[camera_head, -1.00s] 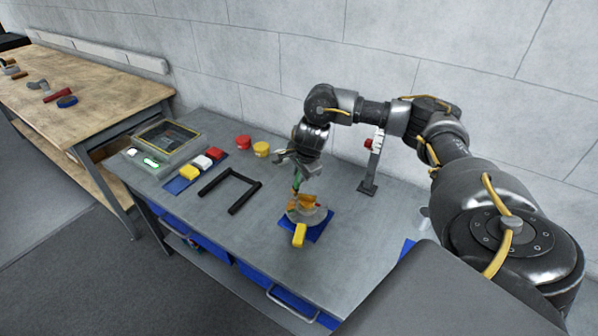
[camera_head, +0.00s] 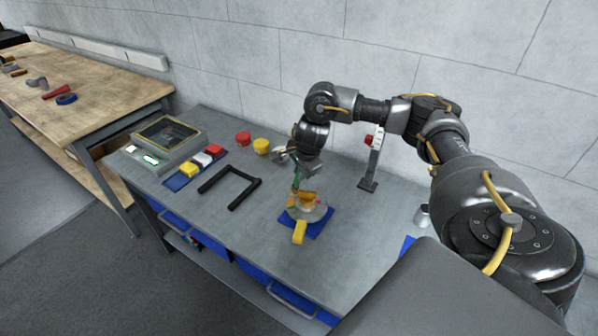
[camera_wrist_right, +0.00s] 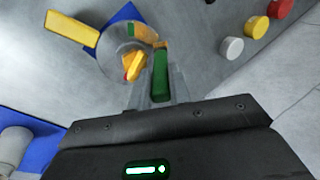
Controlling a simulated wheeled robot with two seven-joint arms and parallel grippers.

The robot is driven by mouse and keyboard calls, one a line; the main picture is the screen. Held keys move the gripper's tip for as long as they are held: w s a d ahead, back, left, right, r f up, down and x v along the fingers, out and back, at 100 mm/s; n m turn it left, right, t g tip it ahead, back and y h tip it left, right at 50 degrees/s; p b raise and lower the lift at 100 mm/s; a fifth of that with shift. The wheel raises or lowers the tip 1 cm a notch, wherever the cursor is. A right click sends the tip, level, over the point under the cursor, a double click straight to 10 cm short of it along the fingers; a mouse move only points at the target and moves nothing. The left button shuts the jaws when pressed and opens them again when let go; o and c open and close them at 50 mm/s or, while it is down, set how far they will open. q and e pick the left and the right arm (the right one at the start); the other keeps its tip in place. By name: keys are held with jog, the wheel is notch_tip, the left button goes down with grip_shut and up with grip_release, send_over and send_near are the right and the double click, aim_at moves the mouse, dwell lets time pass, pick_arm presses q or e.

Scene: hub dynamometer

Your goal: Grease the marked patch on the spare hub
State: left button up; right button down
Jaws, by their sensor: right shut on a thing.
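The spare hub appears to be the grey round disc (camera_head: 293,214) on a blue mat (camera_head: 322,226) near the bench's front. It shows again in the wrist view (camera_wrist_right: 115,62), with a yellow bar (camera_wrist_right: 72,29) sticking out from it. An orange-yellow piece with a red end (camera_wrist_right: 132,68) is over the disc. My right gripper (camera_head: 296,178) is above the hub, pointing down, shut on a green-handled tool (camera_wrist_right: 160,77). The tool's lower end is close to the disc; I cannot tell whether it touches. The marked patch is not clearly identifiable. My left gripper is out of view.
A black U-shaped frame (camera_head: 230,199) lies left of the hub. Behind it are red (camera_head: 243,138) and yellow (camera_head: 261,146) round pieces and a boxed device (camera_head: 165,140). A stand (camera_head: 370,170) is at the back right. Bare bench lies between.

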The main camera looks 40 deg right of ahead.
jog(key=shift+f+b, duration=0.5)
jog(key=shift+f, duration=0.1)
jog(key=shift+a+r, duration=0.1)
jog(key=shift+b, duration=0.65)
jog(key=shift+r, duration=0.1)
dwell(0.8)
jog(key=shift+r, duration=0.1)
